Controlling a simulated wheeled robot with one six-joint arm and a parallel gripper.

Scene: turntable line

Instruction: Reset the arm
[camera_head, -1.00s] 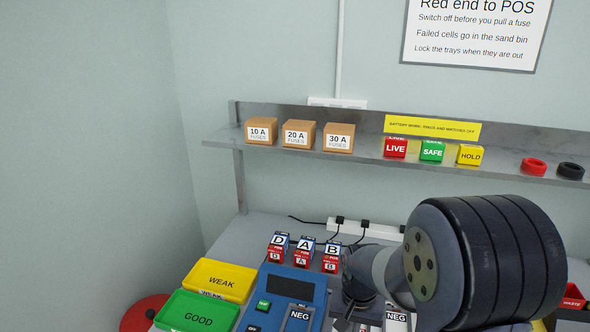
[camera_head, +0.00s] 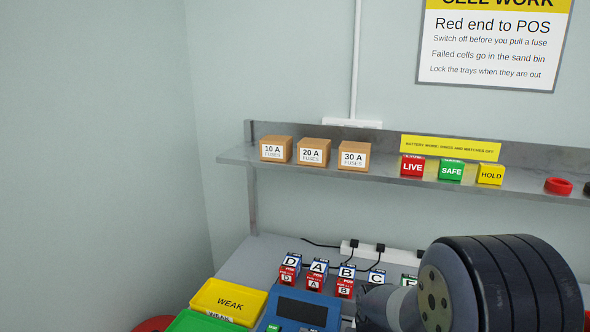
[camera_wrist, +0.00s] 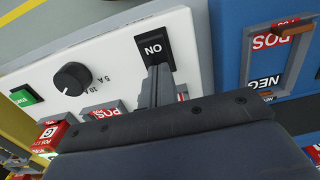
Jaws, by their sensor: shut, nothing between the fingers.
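My gripper (camera_wrist: 160,86) shows in the wrist view with its grey fingers together and nothing between them. The fingertips are right by a black rocker switch (camera_wrist: 153,45) marked ON, on a white panel (camera_wrist: 110,52). I cannot tell whether they touch it. In the head view my dark arm (camera_head: 505,285) fills the lower right, and the gripper itself is out of sight there.
The white panel has a black knob (camera_wrist: 72,78) and a green button (camera_wrist: 22,96). Several lettered cells (camera_head: 290,270) stand behind a yellow WEAK tray (camera_head: 229,301). Above is a shelf (camera_head: 385,176) with fuse boxes (camera_head: 313,152).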

